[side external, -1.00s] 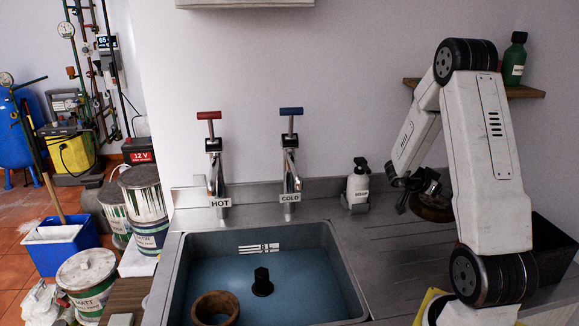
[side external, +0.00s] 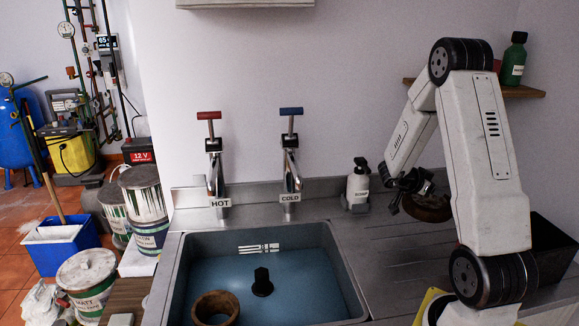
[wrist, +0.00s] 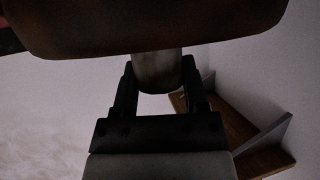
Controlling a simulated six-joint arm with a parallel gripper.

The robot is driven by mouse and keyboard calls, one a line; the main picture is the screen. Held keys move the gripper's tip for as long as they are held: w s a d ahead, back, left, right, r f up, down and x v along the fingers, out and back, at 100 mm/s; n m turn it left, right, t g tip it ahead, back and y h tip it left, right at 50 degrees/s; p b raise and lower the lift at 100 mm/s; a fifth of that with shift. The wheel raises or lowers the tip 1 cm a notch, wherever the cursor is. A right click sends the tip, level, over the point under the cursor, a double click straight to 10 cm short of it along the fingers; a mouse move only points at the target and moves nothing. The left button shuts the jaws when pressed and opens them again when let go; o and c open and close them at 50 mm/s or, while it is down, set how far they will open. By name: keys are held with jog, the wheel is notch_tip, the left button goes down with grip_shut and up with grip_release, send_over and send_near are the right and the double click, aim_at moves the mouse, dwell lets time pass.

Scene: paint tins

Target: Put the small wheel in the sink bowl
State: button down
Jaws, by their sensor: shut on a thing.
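My gripper (side external: 402,187) is over the steel drainboard, right of the sink, shut on a stubby hub of a brown round thing. This looks like the small wheel (side external: 430,208), partly hidden behind my arm in the side view. In the wrist view, the brown wheel (wrist: 150,25) fills the top, and its stub sits between the jaws (wrist: 158,75). The sink bowl (side external: 300,285) is left of my gripper, with a bluish floor.
The hot tap (side external: 213,170) and cold tap (side external: 290,170) rise behind the sink. A soap bottle (side external: 357,185) stands between the cold tap and my gripper. A black box (side external: 555,248) is at the right, and a shelf (side external: 525,91) is on the wall. Drainboard around the soap bottle is bare.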

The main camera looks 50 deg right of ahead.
jog(key=w+a+f+n+t+h, duration=0.1)
jog(key=w+a+f+n+t, duration=0.2)
jog(key=w+a, duration=0.75)
jog(key=w+a+f+n+t+h, duration=0.1)
jog(key=w+a+f+n+t, duration=0.25)
jog(key=w+a, duration=0.7)
jog(key=s+a+f+n+t, duration=0.1)
jog(key=a+f+n+t, duration=0.1)
jog(key=a, duration=1)
jog(key=shift+s+a+f+t, duration=0.35)
jog(key=shift+a+t, duration=0.05)
jog(key=shift+t, duration=0.15)
jog(key=shift+n, duration=0.25)
jog(key=shift+f, duration=2.9)
jog(key=shift+f, duration=0.1)
jog(key=shift+f, duration=2)
jog(key=shift+f, duration=0.6)
